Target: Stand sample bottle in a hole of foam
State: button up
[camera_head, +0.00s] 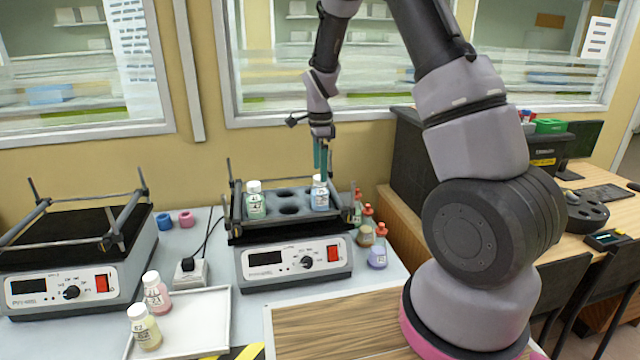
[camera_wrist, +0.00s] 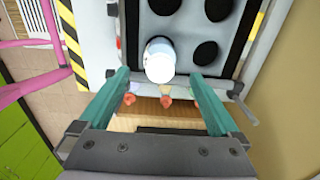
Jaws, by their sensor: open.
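The foam (camera_head: 270,206) is a grey-blue block with dark holes on top of the middle shaker. A white-capped bottle with a bluish label (camera_head: 320,194) stands upright at its right end, and its white cap (camera_wrist: 159,60) shows from above in the wrist view. The hole beneath it is hidden. A green bottle (camera_head: 255,203) stands in the foam's left part. My gripper (camera_head: 321,178) points down over the bluish bottle. Its teal fingers (camera_wrist: 160,77) are open, one on each side of the bottle, with gaps visible. Several foam holes are empty.
A white tray (camera_head: 205,325) holds a pink bottle (camera_head: 156,294) and a yellow bottle (camera_head: 145,328). Small red-capped bottles (camera_head: 377,252) stand right of the middle shaker. Raised bars frame the foam. Another shaker (camera_head: 70,275) stands at left.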

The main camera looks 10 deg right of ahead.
notch_tip(320, 180, up, 4)
jog(key=shift+f, duration=0.2)
jog(key=s+d+r+n+t+y, duration=0.1)
jog(key=s+d+r+n+t, duration=0.15)
jog(key=s+r, duration=0.5)
jog(key=s+d+r+n+t+y, duration=0.15)
jog(key=s+r+n, duration=0.25)
jog(key=r, duration=0.7)
jog(key=s+d+r+n+t, duration=0.1)
jog(key=s+r+n, duration=0.1)
jog(key=s, duration=0.5)
jog(key=s+r+n+t, duration=0.2)
jog(key=s+n, duration=0.3)
jog(key=s, duration=0.3)
jog(key=shift+s+d+r, duration=0.3)
jog(key=shift+d+r, duration=0.1)
jog(key=shift+r, duration=0.35)
jog(key=shift+h, duration=0.25)
